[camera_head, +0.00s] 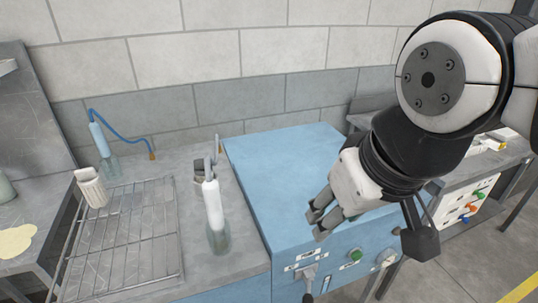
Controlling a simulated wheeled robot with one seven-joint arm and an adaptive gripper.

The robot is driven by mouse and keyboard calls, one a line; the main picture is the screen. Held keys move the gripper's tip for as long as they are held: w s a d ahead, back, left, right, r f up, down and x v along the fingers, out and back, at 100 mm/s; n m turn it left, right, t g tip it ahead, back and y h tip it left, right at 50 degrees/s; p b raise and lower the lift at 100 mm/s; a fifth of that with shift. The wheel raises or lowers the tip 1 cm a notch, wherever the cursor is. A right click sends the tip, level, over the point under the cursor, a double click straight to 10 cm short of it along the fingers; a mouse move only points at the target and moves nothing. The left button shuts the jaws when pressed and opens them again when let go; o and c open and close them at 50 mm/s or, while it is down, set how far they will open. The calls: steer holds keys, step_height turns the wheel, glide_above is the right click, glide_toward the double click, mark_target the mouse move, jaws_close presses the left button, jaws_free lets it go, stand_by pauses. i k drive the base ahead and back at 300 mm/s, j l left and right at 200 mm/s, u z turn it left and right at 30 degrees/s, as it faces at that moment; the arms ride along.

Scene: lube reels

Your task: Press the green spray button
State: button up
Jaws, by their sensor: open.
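A round green button (356,254) sits on the front panel of the blue cabinet (268,170). My gripper (317,223) is above and to the left of it, over the cabinet's front top edge. Its two dark fingers are apart with nothing between them, and they point down and left. The gripper appears apart from the button. Labels on the panel are too small to read.
A lever handle (308,284) and a light knob (386,258) flank the button on the panel. A spray bottle (213,203) and wire rack (130,240) stand on the bench at left. A panel with coloured knobs (468,208) is at right.

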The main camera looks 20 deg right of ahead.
mark_target(356, 254)
steer(key=l+z, duration=0.45)
steer(key=k+j, duration=0.1)
steer(key=j, duration=0.3)
steer(key=k+j+z, duration=0.15)
steer(key=j, duration=0.65)
steer(key=k+j+z, duration=0.15)
steer(key=j, duration=0.25)
steer(key=k+j, duration=0.15)
steer(key=j, duration=0.25)
steer(key=k+j+z, duration=0.15)
steer(key=j, duration=0.25)
steer(key=k+j, duration=0.15)
steer(key=j, duration=0.2)
steer(key=k+j+z, duration=0.15)
steer(key=z, duration=0.15)
steer(key=k, duration=0.05)
